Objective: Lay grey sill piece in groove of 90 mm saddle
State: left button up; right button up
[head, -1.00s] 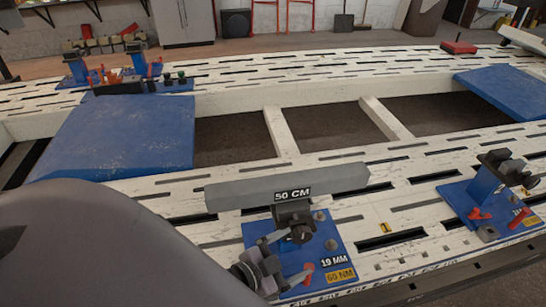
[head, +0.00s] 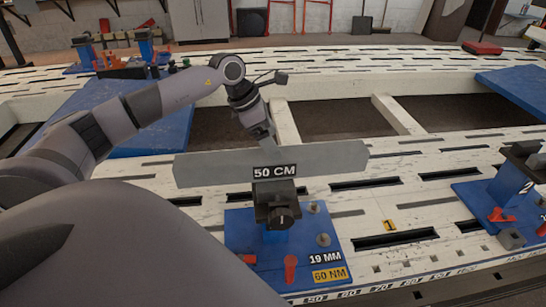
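The grey sill piece (head: 215,169), a long bar labelled "50 CM", lies level across the top of the dark head (head: 277,207) of stand 1. That stand has a blue base plate (head: 243,232) with "19 MM" and "60 NM" tags. My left gripper (head: 265,136) points down at the bar's top edge, near its middle. Its fingertips meet or pass behind the bar, so I cannot tell whether they grip it. A second blue stand (head: 507,187), marked 2, is at the right, partly cut off. No 90 mm label is readable. My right gripper is out of view.
The pale slotted bench (head: 400,170) has open gaps (head: 335,119) behind the front beam. Blue pads (head: 515,88) lie at the far right and far left. More small stands (head: 145,50) are at the back left. A red box (head: 482,47) lies at the back right.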

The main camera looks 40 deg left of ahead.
aim_at(273, 167)
pick_arm(q)
jog(key=shift+s+a+r+y, duration=0.15)
jog(key=shift+a+y, duration=0.15)
jog(key=shift+a, duration=0.5)
jog(key=shift+a+f, duration=0.15)
jog(key=shift+f, duration=0.15)
jog(key=b+x, duration=0.1)
jog(key=x, duration=0.5)
jog(key=shift+s+f, duration=0.1)
jog(key=shift+f, duration=0.15)
grip_shut()
jog(key=shift+r, duration=0.35)
